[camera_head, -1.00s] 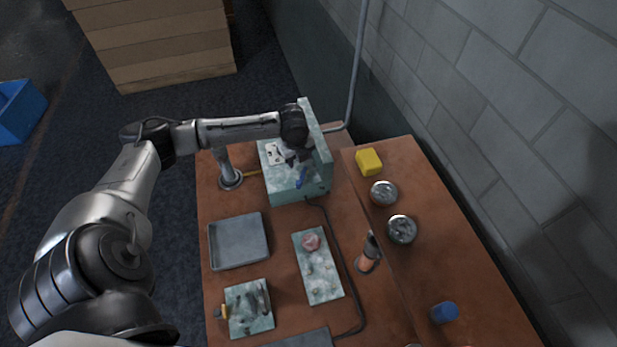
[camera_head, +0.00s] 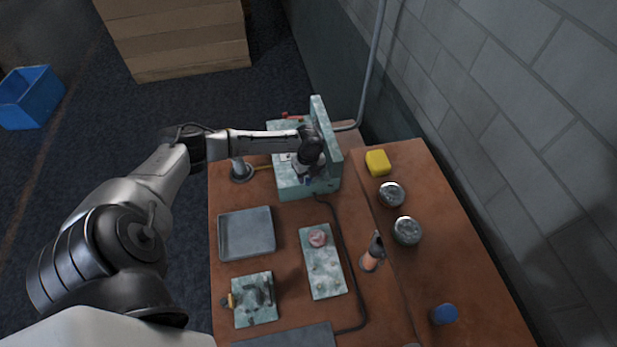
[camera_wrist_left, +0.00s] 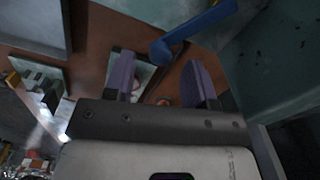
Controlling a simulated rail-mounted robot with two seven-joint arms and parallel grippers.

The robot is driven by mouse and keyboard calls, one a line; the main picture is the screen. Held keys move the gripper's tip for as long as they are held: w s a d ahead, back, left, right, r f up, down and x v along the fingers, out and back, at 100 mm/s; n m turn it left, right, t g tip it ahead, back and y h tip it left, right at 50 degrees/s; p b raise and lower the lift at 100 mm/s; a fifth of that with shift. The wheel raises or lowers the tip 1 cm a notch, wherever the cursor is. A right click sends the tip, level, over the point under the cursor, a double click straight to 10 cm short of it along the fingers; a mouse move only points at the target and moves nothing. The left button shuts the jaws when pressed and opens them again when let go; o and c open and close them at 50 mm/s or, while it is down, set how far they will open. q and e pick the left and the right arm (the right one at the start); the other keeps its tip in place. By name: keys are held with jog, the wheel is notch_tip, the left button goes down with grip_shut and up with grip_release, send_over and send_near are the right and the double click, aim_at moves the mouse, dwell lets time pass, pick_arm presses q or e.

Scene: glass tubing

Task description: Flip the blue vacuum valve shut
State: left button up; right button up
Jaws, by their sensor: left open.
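The blue valve lever (camera_wrist_left: 196,31) shows close up in the left wrist view, running from its round end near the middle up to the upper right. It lies just beyond and between the fingertips of my left gripper (camera_wrist_left: 161,76), whose two purple fingers are apart with nothing held. In the head view, my left gripper (camera_head: 309,178) is at the front of the green-mottled vacuum box (camera_head: 290,190) and hides most of the valve. I cannot tell whether a finger touches the lever. My right gripper is out of view.
A red handle (camera_head: 291,115) shows at the far side of the box, beside its upright panel (camera_head: 326,135). A grey tray (camera_head: 246,234), a mottled board (camera_head: 324,272) and a torch-like tool (camera_head: 372,252) are nearer. A yellow block (camera_head: 377,163) stands to the right.

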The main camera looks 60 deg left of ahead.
pick_arm(q)
jog(key=shift+f, duration=1.25)
jog(key=shift+c, duration=0.2)
grip_shut()
